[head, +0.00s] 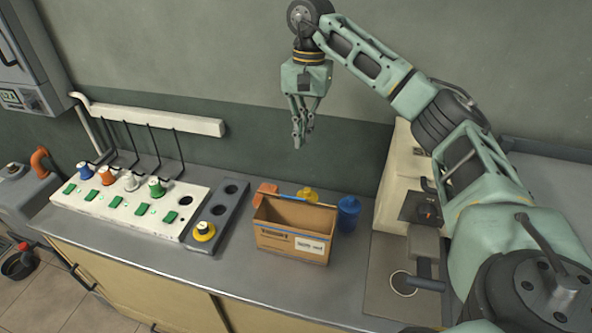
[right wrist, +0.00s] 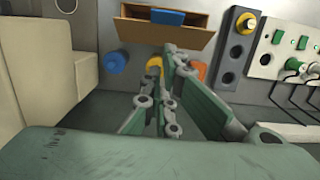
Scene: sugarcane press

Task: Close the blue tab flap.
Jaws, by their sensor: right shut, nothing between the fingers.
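An open cardboard box (head: 290,243) with a white label on its front stands on the grey counter. A thin blue edge (head: 285,198) shows along its back rim. In the right wrist view the box (right wrist: 140,36) is at the top, and a blue piece (right wrist: 168,17), which looks like the blue tab, shows at its upper side; how its flap lies is hard to tell. My right gripper (head: 299,143) points down above and behind the box, near the wall. Its fingers are shut and empty, apart from the box. They also show in the right wrist view (right wrist: 172,100). My left gripper is not in view.
Behind the box are an orange object (head: 267,188) and a yellow one (head: 307,194); a blue cup (head: 348,213) stands at its right. A dark holder with a yellow knobbed piece (head: 204,231) and a white panel (head: 120,212) are left. A cream machine (head: 395,180) stands right.

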